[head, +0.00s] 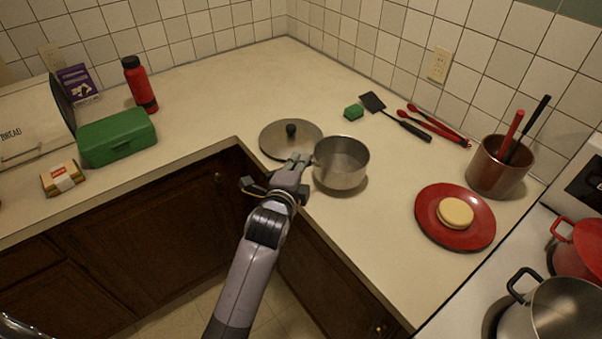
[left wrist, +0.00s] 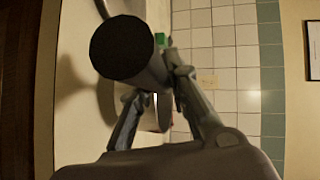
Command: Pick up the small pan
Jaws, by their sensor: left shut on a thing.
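The small pan (head: 341,168) is a silver steel pot, upright and empty inside, near the inner corner of the counter. My left gripper (head: 298,162) is at its left side, by the counter edge. In the left wrist view, the pan's dark round handle (left wrist: 124,48) points toward the camera. The fingers of my left gripper (left wrist: 155,80) are shut on this handle, one on each side. In the head view the gripper hides the handle. I cannot tell whether the pan's base touches the counter. My right gripper is not in view.
A lid (head: 275,140) lies just behind the gripper, close to the pan. A red plate (head: 430,225) with a round yellow item and a utensil pot (head: 495,172) stand right.

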